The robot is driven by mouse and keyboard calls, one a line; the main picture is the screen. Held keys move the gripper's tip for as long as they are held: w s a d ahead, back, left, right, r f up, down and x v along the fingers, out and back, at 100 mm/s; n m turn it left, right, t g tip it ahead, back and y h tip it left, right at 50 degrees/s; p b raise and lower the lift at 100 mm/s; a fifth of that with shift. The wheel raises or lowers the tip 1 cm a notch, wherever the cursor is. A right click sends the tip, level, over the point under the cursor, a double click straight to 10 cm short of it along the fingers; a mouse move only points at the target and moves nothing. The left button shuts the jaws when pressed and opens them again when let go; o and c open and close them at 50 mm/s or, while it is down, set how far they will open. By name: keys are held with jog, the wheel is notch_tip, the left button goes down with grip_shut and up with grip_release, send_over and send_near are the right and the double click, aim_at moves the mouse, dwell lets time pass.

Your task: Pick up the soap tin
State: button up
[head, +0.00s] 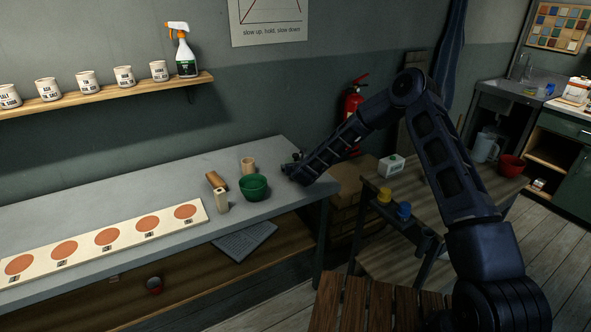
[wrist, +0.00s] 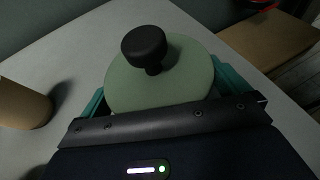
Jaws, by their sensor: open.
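A pale green round lidded thing with a black knob, which looks like the soap tin (wrist: 185,77), stands upright on the grey bench in the wrist view. My gripper (wrist: 158,92) is open, with one teal finger at the left of the tin and one at the right. Whether the fingers touch its sides cannot be told. In the head view my gripper (head: 291,168) is low over the bench's right end. There it hides most of the tin, and only a dark knob-like bit shows beside it.
A green bowl (head: 254,188), a tan cup (head: 248,166), a brown cylinder (head: 215,180) and a small beige block (head: 222,201) stand left of my gripper. A tan cylinder (wrist: 22,106) is left in the wrist view. The grey bench (head: 120,185) ends just right of my gripper.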

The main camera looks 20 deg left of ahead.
jog(key=shift+r, duration=0.1)
jog(key=c, duration=1.8)
jog(key=shift+r, duration=0.1)
